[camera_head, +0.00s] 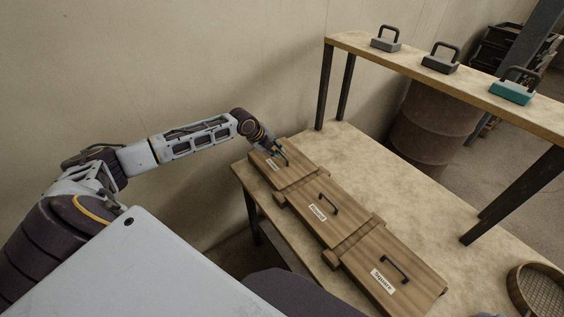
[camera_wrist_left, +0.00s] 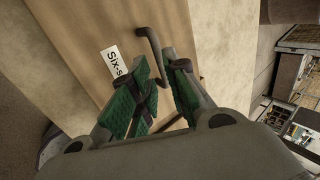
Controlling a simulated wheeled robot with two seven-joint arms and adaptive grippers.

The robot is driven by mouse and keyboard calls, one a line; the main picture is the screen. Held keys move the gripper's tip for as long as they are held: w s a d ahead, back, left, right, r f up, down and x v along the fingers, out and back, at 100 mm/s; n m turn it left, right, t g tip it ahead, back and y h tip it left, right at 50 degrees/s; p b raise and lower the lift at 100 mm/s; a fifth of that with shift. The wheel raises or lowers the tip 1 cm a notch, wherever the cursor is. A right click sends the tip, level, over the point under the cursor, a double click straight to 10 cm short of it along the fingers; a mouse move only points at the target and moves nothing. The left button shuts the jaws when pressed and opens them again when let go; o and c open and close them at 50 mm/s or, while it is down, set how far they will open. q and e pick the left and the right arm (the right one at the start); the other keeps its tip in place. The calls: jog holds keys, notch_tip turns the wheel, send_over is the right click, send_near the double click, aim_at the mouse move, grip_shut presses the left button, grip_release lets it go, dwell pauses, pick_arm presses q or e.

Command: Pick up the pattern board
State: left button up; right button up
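Three wooden pattern boards with dark handles and white labels lie in a row on the table. The far board (camera_head: 296,179) is under my left gripper (camera_head: 279,153), which is at its handle. In the left wrist view this board (camera_wrist_left: 95,32) has a label (camera_wrist_left: 114,62) starting "Six-s", partly hidden by a finger. Its bent handle (camera_wrist_left: 149,45) runs down between and behind the green-padded fingers of my left gripper (camera_wrist_left: 161,66). These fingers are apart; I see no firm contact with the handle. The middle board (camera_head: 308,197) and near board (camera_head: 419,287), labelled "Square", are untouched. My right gripper is out of view.
A raised shelf (camera_head: 480,92) over the table holds a grey, a dark and a teal handled block (camera_head: 514,90). A round sieve (camera_head: 541,290) is at the lower right. A rusty barrel (camera_head: 432,125) stands behind.

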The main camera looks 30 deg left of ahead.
aim_at(281, 153)
pick_arm(q)
jog(key=shift+w, duration=0.1)
jog(key=shift+p+x, duration=0.35)
jog(key=shift+x, duration=2.2)
jog(key=shift+a, duration=0.15)
jog(key=shift+w+r, duration=0.1)
jog(key=shift+w, duration=0.05)
grip_shut()
